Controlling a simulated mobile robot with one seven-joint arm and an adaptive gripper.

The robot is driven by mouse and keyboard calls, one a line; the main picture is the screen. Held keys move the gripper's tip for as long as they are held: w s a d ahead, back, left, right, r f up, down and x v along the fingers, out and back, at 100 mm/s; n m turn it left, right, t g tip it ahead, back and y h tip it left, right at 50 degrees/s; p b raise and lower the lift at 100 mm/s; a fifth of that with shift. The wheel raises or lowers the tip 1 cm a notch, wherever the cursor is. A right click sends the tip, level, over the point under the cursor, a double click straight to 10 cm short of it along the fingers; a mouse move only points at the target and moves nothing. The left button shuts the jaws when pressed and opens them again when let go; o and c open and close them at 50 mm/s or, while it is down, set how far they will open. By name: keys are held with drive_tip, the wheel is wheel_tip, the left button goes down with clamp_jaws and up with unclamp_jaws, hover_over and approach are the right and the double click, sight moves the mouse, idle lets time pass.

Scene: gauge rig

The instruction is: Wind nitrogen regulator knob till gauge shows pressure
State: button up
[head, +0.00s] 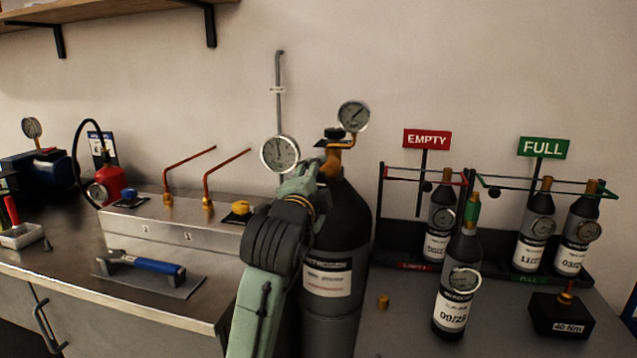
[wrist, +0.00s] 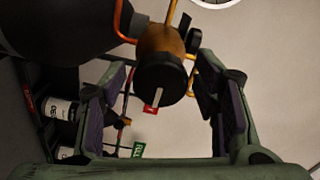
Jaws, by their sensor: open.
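The nitrogen cylinder (head: 338,262), dark with a white label, stands upright at the bench. Its brass regulator (head: 345,143) carries a round gauge (head: 353,116) at upper right; another round gauge (head: 280,153) shows to the left. Their needles are too small to read surely. My gripper (head: 312,172) is at the regulator, covering part of it. In the wrist view, the round black regulator knob (wrist: 160,79), with a pale mark, faces me on the brass body (wrist: 160,42). My open gripper (wrist: 163,82) has a finger on either side of the knob, with gaps showing.
Small bottles stand at the EMPTY (head: 427,139) and FULL (head: 544,147) signs; another bottle (head: 456,310) stands in front.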

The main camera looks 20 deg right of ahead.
drive_tip(key=v, duration=1.2)
